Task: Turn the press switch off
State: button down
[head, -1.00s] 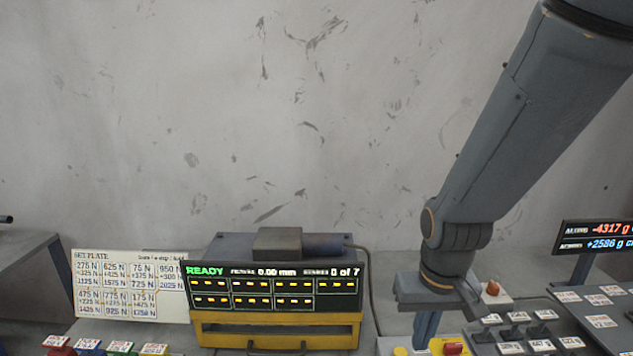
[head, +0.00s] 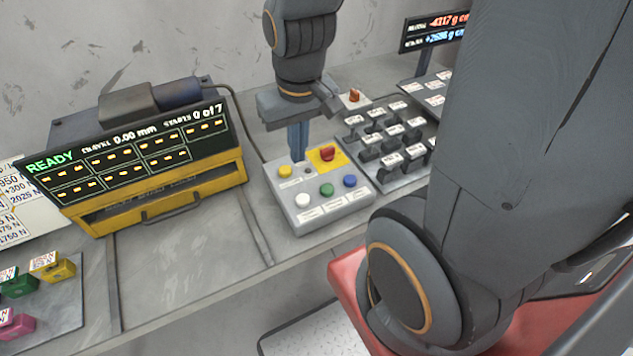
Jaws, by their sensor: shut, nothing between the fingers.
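My gripper (head: 298,156) points straight down with its fingers shut and empty. Its tips are over the back part of a grey button box (head: 316,208), between a yellow button (head: 285,171) and a red knob on a yellow plate (head: 328,153). I cannot tell whether the tips touch the box. The box also has a small dark round part (head: 308,171) and white, green and blue buttons in front. An orange-red switch (head: 353,96) stands on a small white base behind, right of the gripper. The labels are too small to read, so I cannot tell which control is the press switch.
A yellow press unit (head: 165,197) with a READY display (head: 130,150) stands left of the box. A bank of dark levers (head: 390,140) with white labels lies right. Coloured blocks (head: 52,265) lie front left. The bench between (head: 185,265) is clear. My arm covers the right side.

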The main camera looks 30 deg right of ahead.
aim_at(326, 154)
jog(key=u, duration=0.15)
jog(key=k, duration=0.5)
jog(key=u, duration=0.6)
jog(key=k, duration=0.75)
jog(key=z, duration=0.5)
jog(key=i, duration=0.6)
jog(key=z, duration=0.75)
jog(key=i, duration=0.6)
jog(key=z, duration=0.05)
